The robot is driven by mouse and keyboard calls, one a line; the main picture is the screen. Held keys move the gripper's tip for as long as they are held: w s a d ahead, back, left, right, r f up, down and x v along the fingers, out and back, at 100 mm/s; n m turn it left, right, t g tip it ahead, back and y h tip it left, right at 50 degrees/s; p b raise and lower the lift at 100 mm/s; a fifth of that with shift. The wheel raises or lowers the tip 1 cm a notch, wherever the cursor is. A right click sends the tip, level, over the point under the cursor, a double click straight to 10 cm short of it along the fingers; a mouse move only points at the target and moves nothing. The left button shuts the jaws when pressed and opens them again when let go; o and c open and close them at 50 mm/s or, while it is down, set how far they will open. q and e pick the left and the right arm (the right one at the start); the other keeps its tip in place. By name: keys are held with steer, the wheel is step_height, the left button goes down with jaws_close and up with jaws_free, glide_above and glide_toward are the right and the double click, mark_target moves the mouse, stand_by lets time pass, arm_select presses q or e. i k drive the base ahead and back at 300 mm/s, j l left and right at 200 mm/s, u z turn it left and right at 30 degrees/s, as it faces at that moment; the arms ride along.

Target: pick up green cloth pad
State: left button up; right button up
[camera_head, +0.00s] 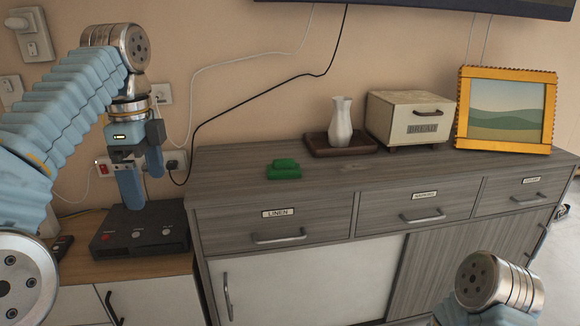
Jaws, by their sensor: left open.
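The green cloth pad (284,169) lies folded or stacked on the left part of the grey wooden sideboard top. My left gripper (143,186) hangs at the left, pointing down, with its blue fingers apart and nothing seen between them. It is above or in front of the black box on the lower cabinet, well to the left of the green cloth pad and not touching it. Of my right arm only a link shows at the bottom right; its gripper is out of view.
A dark tray (318,150) with a white vase (340,122), a bread box (409,119) and a yellow-framed picture (505,109) stand along the sideboard's back. A black box (140,231) sits on the lower cabinet. Sideboard (230,176) top around the pad is clear.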

mark_target(285, 168)
steer(key=i+l, duration=1.1)
steer(key=i, duration=0.1)
